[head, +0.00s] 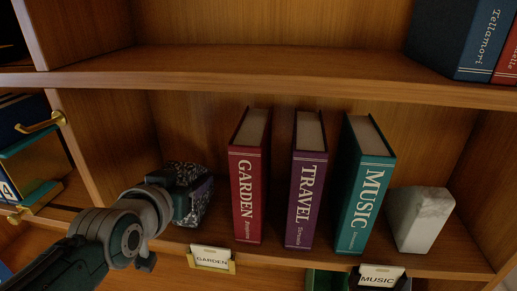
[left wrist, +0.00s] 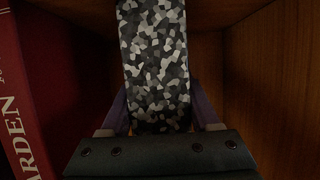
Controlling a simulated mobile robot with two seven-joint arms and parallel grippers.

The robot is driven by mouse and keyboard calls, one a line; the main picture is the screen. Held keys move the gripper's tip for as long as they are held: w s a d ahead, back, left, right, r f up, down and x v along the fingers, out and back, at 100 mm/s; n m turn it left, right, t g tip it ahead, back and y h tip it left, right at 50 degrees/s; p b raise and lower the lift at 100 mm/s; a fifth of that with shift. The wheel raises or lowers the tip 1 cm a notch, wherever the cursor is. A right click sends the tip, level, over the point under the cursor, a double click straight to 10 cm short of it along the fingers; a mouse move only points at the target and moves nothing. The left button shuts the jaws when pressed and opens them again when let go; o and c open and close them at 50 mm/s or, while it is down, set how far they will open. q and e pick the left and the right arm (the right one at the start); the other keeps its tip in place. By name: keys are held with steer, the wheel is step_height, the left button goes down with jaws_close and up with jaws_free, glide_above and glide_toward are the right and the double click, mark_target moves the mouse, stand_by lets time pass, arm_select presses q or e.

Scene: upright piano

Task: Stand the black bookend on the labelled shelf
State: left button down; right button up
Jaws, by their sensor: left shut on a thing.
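The black bookend, a block speckled black, grey and white, shows in the head view (head: 198,198) at the left part of the middle shelf (head: 270,256). It also shows in the left wrist view (left wrist: 155,60), between the two fingers. My left gripper (head: 180,192) is shut on it and hides much of its near side. It is left of the red GARDEN book (head: 247,190), with a gap between them. I cannot tell whether its bottom touches the shelf. A GARDEN label (head: 211,259) and a MUSIC label (head: 379,276) are on the shelf's front edge.
A purple TRAVEL book (head: 307,185), a teal MUSIC book (head: 364,190) and a pale marble block (head: 418,217) stand right of the GARDEN book. The shelf above (head: 270,65) limits height. A wooden side wall is close right of the bookend in the left wrist view (left wrist: 265,80).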

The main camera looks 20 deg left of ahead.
arm_select(q)
steer(key=shift+w+f+b, duration=0.1)
steer(key=shift+f+b, duration=0.15)
steer(key=shift+b, duration=0.1)
